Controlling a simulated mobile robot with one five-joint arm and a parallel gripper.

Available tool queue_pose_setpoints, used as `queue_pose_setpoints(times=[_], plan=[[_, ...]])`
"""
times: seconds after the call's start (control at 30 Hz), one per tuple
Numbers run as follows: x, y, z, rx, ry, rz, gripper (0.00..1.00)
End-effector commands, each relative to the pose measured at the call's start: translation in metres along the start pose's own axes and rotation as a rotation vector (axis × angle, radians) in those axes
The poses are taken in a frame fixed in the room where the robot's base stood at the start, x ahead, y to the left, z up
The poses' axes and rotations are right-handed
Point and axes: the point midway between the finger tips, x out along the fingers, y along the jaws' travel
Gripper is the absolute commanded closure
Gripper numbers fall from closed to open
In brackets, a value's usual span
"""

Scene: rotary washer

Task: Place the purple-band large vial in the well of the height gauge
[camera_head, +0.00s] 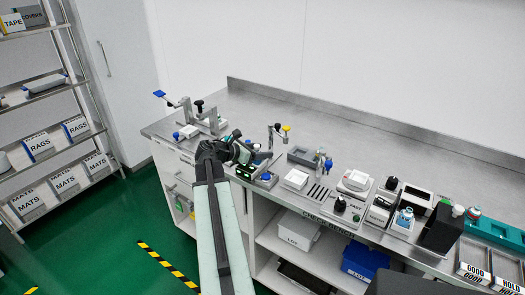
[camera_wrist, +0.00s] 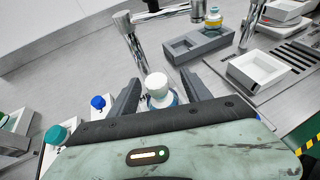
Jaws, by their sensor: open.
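A white-capped vial (camera_wrist: 157,86) stands between my two fingers in the wrist view. Its lower body looks bluish and is mostly hidden behind my gripper, so I cannot read its band colour. My gripper (camera_head: 260,156) is open over the bench, with its fingers (camera_wrist: 157,92) on either side of that vial. I cannot tell whether they touch it. A chrome post with a side arm (camera_wrist: 131,42) rises just behind the vial; I cannot tell whether it is the height gauge. No purple band is clear in either view.
A white tray (camera_wrist: 288,64) is at right. Another post stand (camera_head: 207,112) is at the left bench end.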

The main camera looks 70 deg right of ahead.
Motion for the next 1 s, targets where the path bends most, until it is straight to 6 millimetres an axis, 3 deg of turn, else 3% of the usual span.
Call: queue_pose_setpoints(times=[0.2, 0.4, 0.6, 0.9, 1.0], plan=[[-0.057, -0.001, 0.005, -0.002, -0.001, 0.003, 0.44], [-0.098, -0.001, 0.004, -0.002, -0.001, 0.002, 0.44], [-0.113, -0.001, 0.001, 0.0, 0.0, 0.0, 0.44], [-0.114, 0.0, -0.001, 0.003, 0.002, 0.001, 0.44], [-0.133, 0.01, -0.02, 0.065, 0.051, 0.028, 0.44]])
